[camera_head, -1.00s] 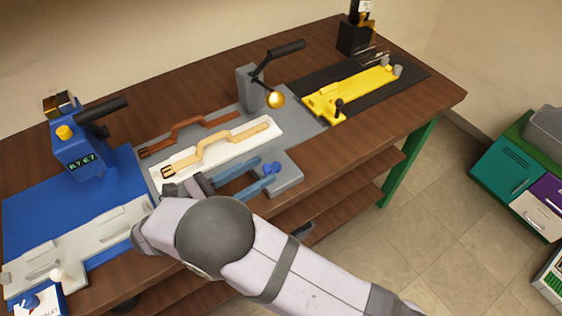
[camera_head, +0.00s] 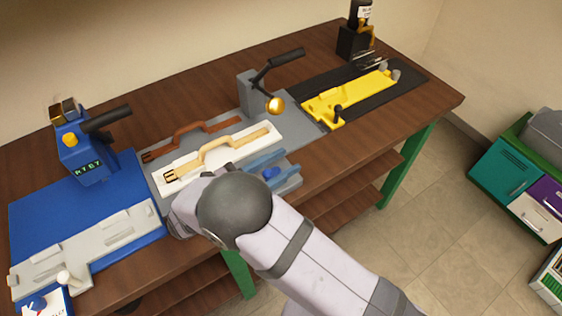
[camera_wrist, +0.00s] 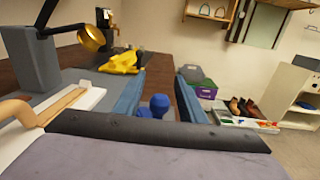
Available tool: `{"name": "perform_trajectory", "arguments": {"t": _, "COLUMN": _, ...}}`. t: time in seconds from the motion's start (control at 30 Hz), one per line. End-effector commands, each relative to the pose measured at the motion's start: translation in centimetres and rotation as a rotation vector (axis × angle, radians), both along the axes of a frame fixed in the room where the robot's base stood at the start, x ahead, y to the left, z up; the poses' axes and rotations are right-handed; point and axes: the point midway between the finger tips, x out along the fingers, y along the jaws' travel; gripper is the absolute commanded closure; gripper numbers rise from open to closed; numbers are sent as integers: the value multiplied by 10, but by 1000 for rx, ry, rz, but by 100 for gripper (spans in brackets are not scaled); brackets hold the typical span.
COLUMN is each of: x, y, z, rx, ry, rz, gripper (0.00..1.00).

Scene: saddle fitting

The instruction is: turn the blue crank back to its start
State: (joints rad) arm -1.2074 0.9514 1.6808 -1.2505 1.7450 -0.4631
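The blue crank shows as a round blue knob (camera_head: 271,173) in the head view, by the grey block at the front edge of the bench. In the wrist view the knob (camera_wrist: 158,104) stands between my two blue fingers, with a second blue part beside its base. My gripper (camera_head: 291,161) is open, one finger on each side of the knob. In the wrist view, gaps show between the knob and both fingers of my gripper (camera_wrist: 162,76). The crank's arm and pivot are mostly hidden by my fingers and wrist.
A white fixture (camera_head: 262,142) with a tan strap (camera_head: 224,153) lies just behind my gripper. A grey post (camera_head: 248,92) with a black lever and brass ball (camera_head: 274,105) stands behind it. A yellow fixture (camera_head: 345,97) is at the right, a blue press (camera_head: 84,150) at the left.

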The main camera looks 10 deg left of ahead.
Motion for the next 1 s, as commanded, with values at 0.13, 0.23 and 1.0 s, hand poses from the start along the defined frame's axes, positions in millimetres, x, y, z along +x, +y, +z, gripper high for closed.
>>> {"name": "perform_trajectory", "arguments": {"t": 0.13, "x": 0, "y": 0, "z": 0, "rx": 0, "ry": 0, "rz": 0, "gripper": 63}}
{"name": "perform_trajectory", "arguments": {"t": 0.23, "x": 0, "y": 0, "z": 0, "rx": 0, "ry": 0, "rz": 0, "gripper": 73}}
{"name": "perform_trajectory", "arguments": {"t": 1.0, "x": -2, "y": 4, "z": -2, "rx": 2, "ry": -4, "rz": -239, "gripper": 100}}
